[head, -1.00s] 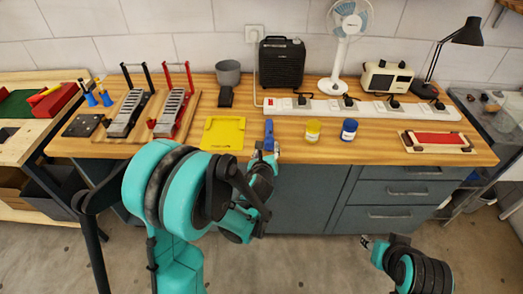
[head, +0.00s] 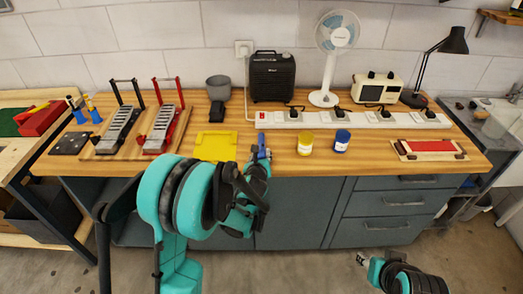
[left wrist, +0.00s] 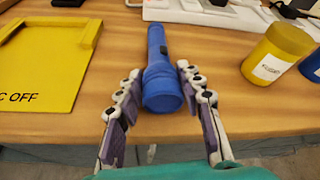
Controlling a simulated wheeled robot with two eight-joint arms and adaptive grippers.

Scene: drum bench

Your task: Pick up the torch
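The blue torch (left wrist: 158,62) lies on the wooden bench top (left wrist: 190,125), pointing away from my left wrist camera with its wider end nearest. It also shows small in the head view (head: 261,141), close to the bench's front edge. My left gripper (left wrist: 158,73) is open, with one finger on each side of the torch's wide end. Small gaps seem to show; contact cannot be told. In the head view the left gripper (head: 261,158) is at the front edge. My right gripper (head: 363,259) is low, in front of the drawers, its fingers too small to read.
A yellow tray (left wrist: 42,60) lies left of the torch. A yellow jar (left wrist: 277,53) and a blue jar (head: 342,141) stand to its right. A white power strip (head: 350,119) runs behind. Clear wood lies between the jars and the red-topped board (head: 431,148).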

